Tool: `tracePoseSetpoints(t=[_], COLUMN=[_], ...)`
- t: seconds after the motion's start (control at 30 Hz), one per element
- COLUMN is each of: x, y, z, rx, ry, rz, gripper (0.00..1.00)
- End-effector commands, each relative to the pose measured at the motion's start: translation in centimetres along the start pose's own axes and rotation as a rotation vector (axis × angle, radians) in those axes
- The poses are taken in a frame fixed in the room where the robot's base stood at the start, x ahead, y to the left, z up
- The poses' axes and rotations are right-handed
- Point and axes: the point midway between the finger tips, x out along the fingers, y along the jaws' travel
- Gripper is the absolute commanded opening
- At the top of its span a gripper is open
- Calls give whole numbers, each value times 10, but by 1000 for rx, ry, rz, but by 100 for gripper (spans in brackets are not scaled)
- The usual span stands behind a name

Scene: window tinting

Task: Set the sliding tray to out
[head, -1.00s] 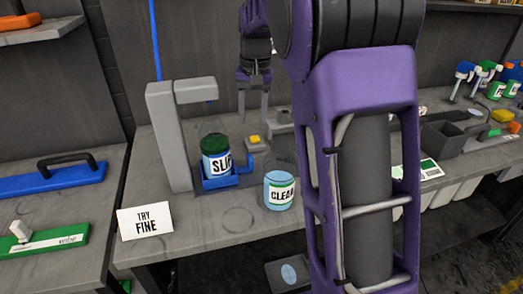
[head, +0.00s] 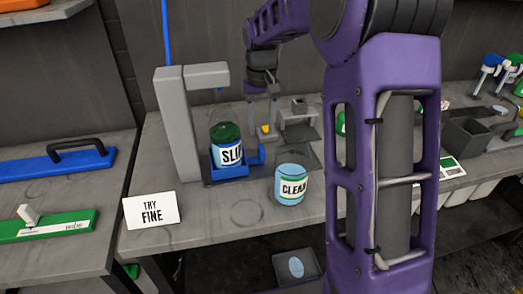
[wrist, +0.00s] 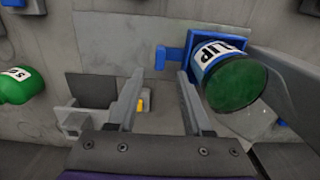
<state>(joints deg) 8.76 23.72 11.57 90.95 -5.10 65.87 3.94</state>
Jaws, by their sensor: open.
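The sliding tray (head: 232,173) is blue and sits at the foot of a grey stand (head: 177,125). A bottle (head: 229,150) with a green top and a "SLIP"-like label stands in it. A blue handle sticks out of the tray's right side; in the wrist view this handle (wrist: 161,57) lies just past the fingertips, left of the tray wall (wrist: 190,48). My gripper (head: 262,112) is open and empty, behind and right of the bottle. In the wrist view my gripper (wrist: 160,82) has its fingers apart, with no visible contact with the handle.
A "TRY FINE" card (head: 151,210) is at the front left. A small yellow item (head: 265,129) and a grey fixture (head: 298,122) are behind. Bench between card and jar is mostly clear.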

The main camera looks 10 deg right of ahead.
Motion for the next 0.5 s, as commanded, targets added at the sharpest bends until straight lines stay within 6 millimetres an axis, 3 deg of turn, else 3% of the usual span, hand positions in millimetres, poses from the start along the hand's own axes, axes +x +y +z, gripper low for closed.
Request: tracePoseSetpoints(t=[0.03, 0.2, 0.5], x=[14, 47, 77], y=[0, 0, 0], z=[1, 0, 0], rx=[0, -1, 0], ry=[-5, -2, 0], rz=[0, -1, 0], gripper=[50, 50, 50])
